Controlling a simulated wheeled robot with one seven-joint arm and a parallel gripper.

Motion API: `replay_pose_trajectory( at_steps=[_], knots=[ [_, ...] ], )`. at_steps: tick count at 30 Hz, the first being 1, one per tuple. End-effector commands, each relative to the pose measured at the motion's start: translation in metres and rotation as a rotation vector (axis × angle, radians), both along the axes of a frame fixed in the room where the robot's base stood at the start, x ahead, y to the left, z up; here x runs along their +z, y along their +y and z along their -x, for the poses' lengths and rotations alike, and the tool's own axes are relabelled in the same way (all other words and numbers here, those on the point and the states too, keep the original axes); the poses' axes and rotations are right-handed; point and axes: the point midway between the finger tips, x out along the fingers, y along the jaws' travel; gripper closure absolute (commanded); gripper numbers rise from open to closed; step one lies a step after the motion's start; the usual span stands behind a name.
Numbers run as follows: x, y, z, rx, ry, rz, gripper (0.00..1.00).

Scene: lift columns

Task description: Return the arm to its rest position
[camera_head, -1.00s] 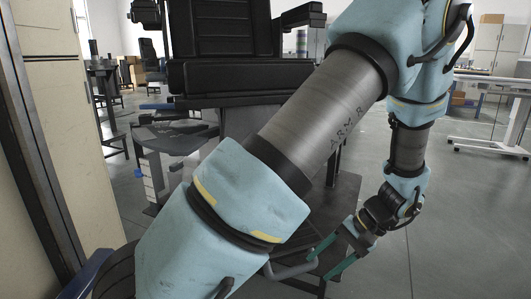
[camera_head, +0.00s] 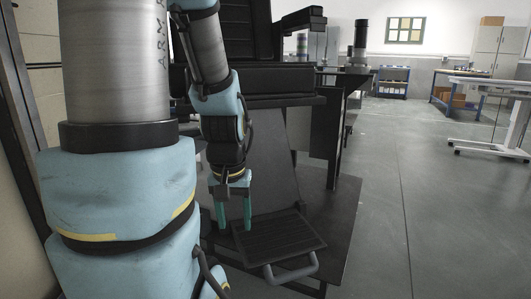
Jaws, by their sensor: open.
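My arm, grey with light-blue padding, stands upright at the left of the head view and folds over at the top of the picture. Its forearm hangs down again near the middle. My gripper (camera_head: 233,214) points downward with two green fingers, which are apart with nothing between them. The fingers are in front of or just above the left side of a dark ribbed plate (camera_head: 280,238) with a grey handle (camera_head: 291,271). I cannot tell whether they touch it.
A large black machine (camera_head: 255,100) stands right behind my gripper on a dark base (camera_head: 345,215). A pale wall or cabinet edge is close at the left. A white-framed table (camera_head: 488,100) stands at the right. The grey floor (camera_head: 410,210) between is clear.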

Motion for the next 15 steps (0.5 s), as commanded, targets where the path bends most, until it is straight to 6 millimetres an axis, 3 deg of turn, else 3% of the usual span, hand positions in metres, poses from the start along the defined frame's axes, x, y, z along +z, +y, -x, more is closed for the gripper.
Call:
replay_pose_trajectory(
  at_steps=[1,11,15],
  knots=[
    [0.018,-0.002,-0.001,-0.004,0.001,-0.001,0.43],
    [0.084,-0.002,-0.001,-0.004,0.003,-0.001,0.43],
    [0.129,-0.002,-0.001,-0.005,0.003,-0.001,0.43]
  ],
)
